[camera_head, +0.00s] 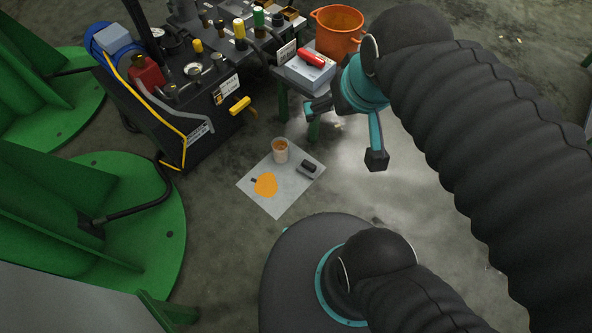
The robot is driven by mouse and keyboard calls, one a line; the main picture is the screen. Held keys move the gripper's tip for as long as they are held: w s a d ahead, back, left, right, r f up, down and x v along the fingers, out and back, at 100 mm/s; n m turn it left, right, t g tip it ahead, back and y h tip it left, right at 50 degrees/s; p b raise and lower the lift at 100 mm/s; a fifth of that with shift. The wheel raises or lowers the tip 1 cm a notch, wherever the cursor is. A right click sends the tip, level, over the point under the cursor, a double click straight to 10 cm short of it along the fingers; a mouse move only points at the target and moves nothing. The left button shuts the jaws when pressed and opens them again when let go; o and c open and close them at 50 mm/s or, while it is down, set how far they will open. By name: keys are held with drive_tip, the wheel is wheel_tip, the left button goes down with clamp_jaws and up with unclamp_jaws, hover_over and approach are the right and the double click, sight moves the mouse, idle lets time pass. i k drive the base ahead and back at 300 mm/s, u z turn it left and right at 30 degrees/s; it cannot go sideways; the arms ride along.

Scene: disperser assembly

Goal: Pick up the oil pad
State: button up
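A light grey square sheet (279,200), which looks like the oil pad, lies flat on the floor near the picture's middle. An orange, oil-like patch (265,185) is on its left part. A small cup (280,151) with orange contents stands at its far corner. A small dark and grey item (309,167) lies near its right corner. My gripper (346,135) is up and to the right of the sheet, apart from it in the picture. Its two fingers are spread wide with nothing seen between them. Its height above the floor is hard to tell.
A black hydraulic unit (205,100) with a yellow hose stands left of the sheet. A small bench behind holds a grey-blue box with a red item (311,57) and an orange bucket (337,30). Green round bases (150,225) fill the left. Floor around the sheet is mostly clear.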

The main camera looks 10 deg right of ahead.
sight(306, 168)
drive_tip(key=u, duration=1.95)
drive_tip(key=k, duration=1.05)
drive_tip(key=z, duration=1.35)
drive_tip(key=i, duration=0.5)
